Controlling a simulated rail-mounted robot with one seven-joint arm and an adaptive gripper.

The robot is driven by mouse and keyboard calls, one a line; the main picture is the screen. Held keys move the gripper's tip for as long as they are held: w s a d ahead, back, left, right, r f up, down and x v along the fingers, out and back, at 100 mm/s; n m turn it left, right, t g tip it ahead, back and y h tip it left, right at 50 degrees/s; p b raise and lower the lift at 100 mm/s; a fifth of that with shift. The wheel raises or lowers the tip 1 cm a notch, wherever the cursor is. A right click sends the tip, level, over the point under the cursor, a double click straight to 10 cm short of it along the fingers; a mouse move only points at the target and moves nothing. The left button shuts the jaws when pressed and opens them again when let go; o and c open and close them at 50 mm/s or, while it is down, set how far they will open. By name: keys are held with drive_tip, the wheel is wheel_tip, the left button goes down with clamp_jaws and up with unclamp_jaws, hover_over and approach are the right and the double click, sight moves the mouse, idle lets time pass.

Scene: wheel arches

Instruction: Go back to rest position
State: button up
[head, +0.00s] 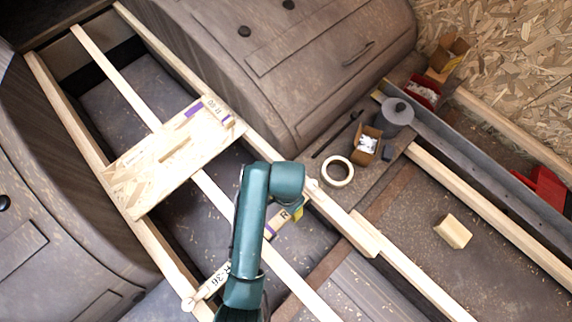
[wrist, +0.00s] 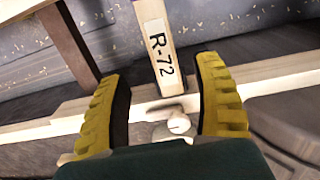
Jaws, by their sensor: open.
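My teal arm reaches over the wooden frame in the head view, with a yellow finger of my gripper (head: 297,212) showing beside a labelled strip (head: 280,222). In the wrist view my gripper (wrist: 158,72) is open, with its two yellow fingers spread apart. A pale wooden strip marked R-72 (wrist: 152,25) runs into the space between the fingers, with no finger visibly closed on it. A white knob-like piece (wrist: 178,124) sits between the fingers, near the palm. In the head view the arm hides part of the frame under it.
A wooden panel (head: 165,155) lies across the long rails at the left. A strip marked R-36 (head: 216,280) is lower down. A tape roll (head: 337,171), a small open box (head: 366,143), a grey canister (head: 396,112) and a wood block (head: 453,231) lie to the right. Wheel arches flank the frame.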

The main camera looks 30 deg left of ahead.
drive_tip(key=shift+r, duration=0.45)
drive_tip(key=w+d+r+m+t+p, duration=0.1)
drive_tip(key=w+d+r+t+p, duration=0.35)
drive_tip(key=r, duration=0.95)
drive_tip(key=w+d+r+t+p, duration=0.35)
drive_tip(key=d+r+p, duration=0.2)
drive_tip(key=r, duration=0.95)
drive_tip(key=w+d+r+m+t+p, duration=0.1)
drive_tip(key=w+d+r+t+p, duration=0.35)
drive_tip(key=r, duration=0.95)
drive_tip(key=s+d+r+n+t+p, duration=0.1)
drive_tip(key=s+r+n+t, duration=0.15)
drive_tip(key=r, duration=0.65)
drive_tip(key=s+d+r+n+t, duration=0.15)
drive_tip(key=r+t, duration=0.25)
drive_tip(key=r, duration=0.5)
drive_tip(key=s+r+n+t+p, duration=0.1)
drive_tip(key=s+r+t, duration=0.25)
drive_tip(key=r, duration=0.55)
wheel_tip(320, 180, up, 38)
drive_tip(key=p, duration=3.8)
drive_tip(key=shift+w+d+m+h, duration=0.15)
drive_tip(key=shift+w+m+h, duration=0.15)
drive_tip(key=shift+w, duration=0.05)
